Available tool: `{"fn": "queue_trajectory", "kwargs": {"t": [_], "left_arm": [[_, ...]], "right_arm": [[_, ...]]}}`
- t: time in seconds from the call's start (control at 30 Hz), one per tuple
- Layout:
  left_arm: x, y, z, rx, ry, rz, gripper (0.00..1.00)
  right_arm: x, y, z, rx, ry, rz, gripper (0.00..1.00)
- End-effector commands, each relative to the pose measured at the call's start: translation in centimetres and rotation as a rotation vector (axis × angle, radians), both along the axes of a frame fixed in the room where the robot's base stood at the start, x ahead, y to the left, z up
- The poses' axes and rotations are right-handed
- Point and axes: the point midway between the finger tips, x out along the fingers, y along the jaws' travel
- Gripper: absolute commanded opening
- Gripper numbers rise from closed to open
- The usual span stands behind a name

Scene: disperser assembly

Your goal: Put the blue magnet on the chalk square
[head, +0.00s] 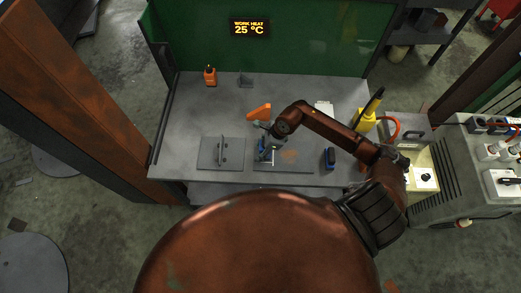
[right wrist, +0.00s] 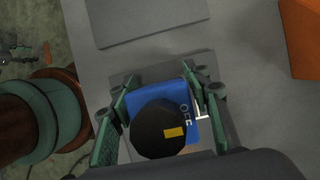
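The blue magnet (right wrist: 185,98) has a round black knob with a yellow mark and the letters OFF beside it. My right gripper (right wrist: 160,85) has one green finger on each side of it, with the fingertips appearing to press on its sides. In the head view the right gripper (head: 265,150) reaches down over the right-hand steel plate (head: 300,166). White chalk lines (right wrist: 203,117) show just right of the magnet in the wrist view; the rest of the chalk square is hidden. I cannot tell whether the magnet touches the plate. My left gripper is not in view.
Another steel plate (head: 207,158) with a handle lies to the left. An orange piece (head: 259,112), an orange bottle (head: 210,76) and a yellow tool (head: 367,119) stand farther back. The table's left side is fairly clear.

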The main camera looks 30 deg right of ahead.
Motion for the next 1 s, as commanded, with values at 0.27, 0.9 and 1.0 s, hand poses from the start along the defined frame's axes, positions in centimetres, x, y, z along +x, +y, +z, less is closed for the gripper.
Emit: {"fn": "queue_trajectory", "kwargs": {"t": [0.27, 0.9, 1.0], "left_arm": [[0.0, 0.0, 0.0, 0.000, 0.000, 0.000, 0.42], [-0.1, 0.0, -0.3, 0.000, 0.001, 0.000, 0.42], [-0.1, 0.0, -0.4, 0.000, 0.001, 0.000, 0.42]], "right_arm": [[0.0, 0.0, 0.0, 0.000, 0.000, 0.000, 0.55], [-1.6, -2.8, 7.7, -0.004, -0.002, 0.001, 0.55], [-1.9, -3.3, 9.2, -0.004, -0.002, 0.001, 0.55]]}}
